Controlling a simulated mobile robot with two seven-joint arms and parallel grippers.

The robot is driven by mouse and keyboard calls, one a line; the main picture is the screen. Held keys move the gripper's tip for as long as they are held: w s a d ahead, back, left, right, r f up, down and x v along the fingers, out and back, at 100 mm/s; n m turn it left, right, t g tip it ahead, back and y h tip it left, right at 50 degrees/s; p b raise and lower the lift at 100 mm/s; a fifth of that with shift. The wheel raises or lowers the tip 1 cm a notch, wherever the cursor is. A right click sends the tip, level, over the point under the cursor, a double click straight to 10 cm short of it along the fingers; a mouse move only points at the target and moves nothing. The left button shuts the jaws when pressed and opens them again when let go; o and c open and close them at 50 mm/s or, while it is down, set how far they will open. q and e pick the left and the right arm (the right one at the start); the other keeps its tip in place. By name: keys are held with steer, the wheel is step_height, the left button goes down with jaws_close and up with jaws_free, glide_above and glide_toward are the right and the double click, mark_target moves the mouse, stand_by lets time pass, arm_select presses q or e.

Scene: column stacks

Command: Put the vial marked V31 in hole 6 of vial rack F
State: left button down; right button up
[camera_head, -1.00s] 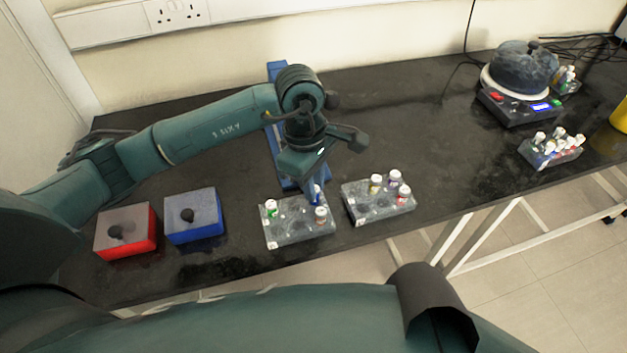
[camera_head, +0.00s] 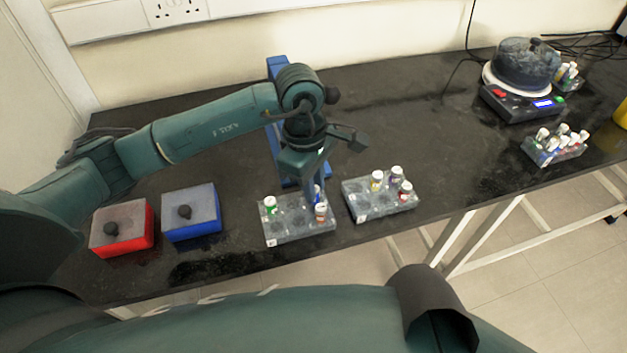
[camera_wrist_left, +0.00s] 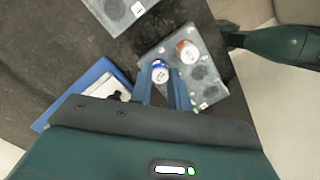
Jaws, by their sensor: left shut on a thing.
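My left gripper (camera_head: 314,188) is over the back right of the nearer-left grey vial rack (camera_head: 285,236). It is shut on a blue-banded vial (camera_head: 317,194). In the left wrist view the white-capped blue vial (camera_wrist_left: 160,68) is between the fingers (camera_wrist_left: 163,88), over or in that rack (camera_wrist_left: 208,62); I cannot tell how deep it sits. A red-banded vial (camera_head: 321,213) and a green-banded vial (camera_head: 270,206) stand in the same rack. Vial and rack markings are too small to read, so I cannot tell which is V31 or F. My right gripper is not in view.
A second grey rack (camera_head: 371,210) with several vials stands close to the right. A red box (camera_head: 140,235) and a blue box (camera_head: 207,222) are to the left. A scale (camera_head: 522,104) and more vial racks are far right. The table's front edge is close.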

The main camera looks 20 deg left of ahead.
arm_select(q)
steer(key=c, duration=0.9)
jaws_free()
steer(key=shift+r, duration=0.1)
steer(key=shift+r+p, duration=1.35)
steer(key=shift+r, duration=1.55)
steer(key=shift+f, duration=0.15)
